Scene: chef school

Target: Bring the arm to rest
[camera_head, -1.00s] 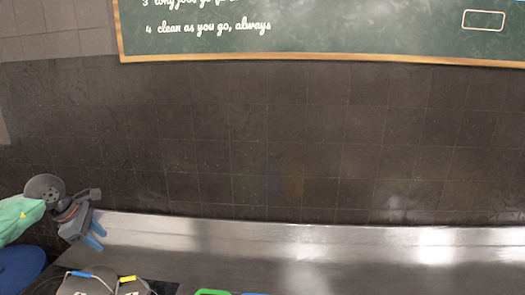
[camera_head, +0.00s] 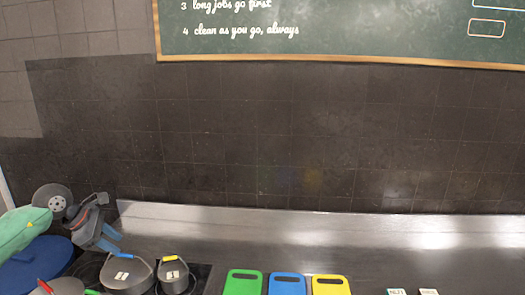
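My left arm comes in at the lower left, with a green sleeve-like link and a dark gripper. My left gripper (camera_head: 112,240) has two blue fingertips that show apart, with nothing seen between them. It is in front of the dark wall at the left end of the steel counter, and it appears above the pots. My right arm and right gripper are not in view.
Green (camera_head: 243,284), blue (camera_head: 287,285) and yellow (camera_head: 331,286) boards lie on the steel counter (camera_head: 400,255). Small labels (camera_head: 397,292) are at right. A chalkboard (camera_head: 340,30) hangs above.

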